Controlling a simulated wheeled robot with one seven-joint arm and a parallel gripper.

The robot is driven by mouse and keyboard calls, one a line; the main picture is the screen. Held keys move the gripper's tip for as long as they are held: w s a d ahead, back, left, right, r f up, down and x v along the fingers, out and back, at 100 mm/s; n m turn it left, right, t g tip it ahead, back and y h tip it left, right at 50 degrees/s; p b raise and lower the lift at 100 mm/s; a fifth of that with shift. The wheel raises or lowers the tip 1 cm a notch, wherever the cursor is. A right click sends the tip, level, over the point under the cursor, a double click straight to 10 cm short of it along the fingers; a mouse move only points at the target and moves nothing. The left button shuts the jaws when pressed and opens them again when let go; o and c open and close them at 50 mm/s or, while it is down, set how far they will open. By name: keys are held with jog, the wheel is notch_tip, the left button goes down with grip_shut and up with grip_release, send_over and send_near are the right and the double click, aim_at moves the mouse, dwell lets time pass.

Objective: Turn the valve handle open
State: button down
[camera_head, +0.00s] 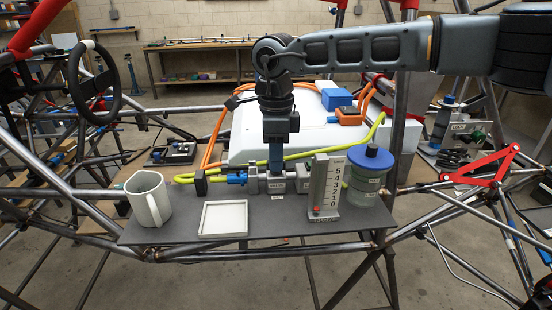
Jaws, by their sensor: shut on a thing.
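The valve (277,185) is a small grey metal block fitting on the dark shelf, in line with the hoses. My gripper (277,143) points straight down over the valve and is shut on this handle. The fingertips are small here and partly merge with the handle. A blue fitting (236,179) joins the valve's left side. The exact turn of the handle is hard to tell from this view.
On the shelf (165,232) stand a grey-green mug (148,198), a shallow white tray (223,218), an upright numbered gauge (327,187) close right of the valve, and a blue-lidded jar (368,175). Yellow and orange hoses run behind. Chassis tubes surround the shelf.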

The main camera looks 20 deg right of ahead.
jog(key=shift+n, duration=0.6)
jog(key=c, duration=1.1)
grip_release()
jog(key=shift+r+b, duration=0.45)
jog(key=shift+r, duration=3.45)
